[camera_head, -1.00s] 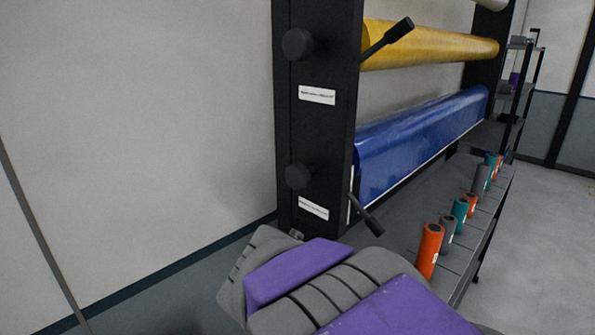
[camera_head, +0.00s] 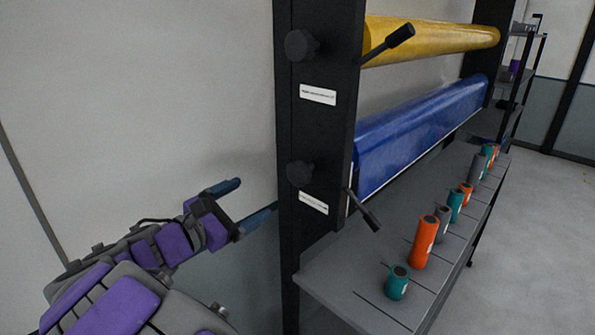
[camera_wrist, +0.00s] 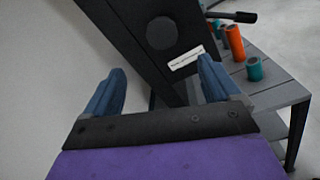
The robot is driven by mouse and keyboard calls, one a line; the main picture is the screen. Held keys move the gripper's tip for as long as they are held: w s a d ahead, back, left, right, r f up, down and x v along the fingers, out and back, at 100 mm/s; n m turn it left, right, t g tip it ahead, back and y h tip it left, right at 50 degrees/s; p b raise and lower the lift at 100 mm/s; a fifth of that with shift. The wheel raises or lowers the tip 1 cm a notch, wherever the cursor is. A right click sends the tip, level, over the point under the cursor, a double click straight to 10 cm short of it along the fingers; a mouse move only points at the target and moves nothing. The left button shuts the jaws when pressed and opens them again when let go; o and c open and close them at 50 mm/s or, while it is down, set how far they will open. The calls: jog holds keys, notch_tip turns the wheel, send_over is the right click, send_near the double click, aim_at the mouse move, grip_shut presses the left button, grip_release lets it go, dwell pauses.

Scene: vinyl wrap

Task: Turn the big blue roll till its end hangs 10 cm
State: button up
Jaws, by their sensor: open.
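The big blue roll (camera_head: 415,137) is mounted low in a black rack, with its loose edge hanging along its front. A black crank handle (camera_head: 365,212) sticks out near its near end. A round black knob (camera_head: 300,173) sits on the rack's outer side at the same height; in the wrist view the knob (camera_wrist: 161,33) is ahead of my gripper. My gripper (camera_head: 242,206) is open and empty, left of the rack post and apart from it. Its two blue fingers show in the wrist view (camera_wrist: 160,85). The blue roll is not visible in the wrist view.
A yellow roll (camera_head: 430,40) with its own crank (camera_head: 389,45) is above. A grey shelf (camera_head: 350,262) below holds several small orange, teal and grey rolls, including a teal one (camera_head: 397,283) at the near end. Wall is close on the left.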

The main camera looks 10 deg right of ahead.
aim_at(294, 176)
jog(key=x, duration=1.7)
jog(key=shift+d, duration=0.1)
jog(key=shift+s, duration=0.1)
jog(key=c, duration=1)
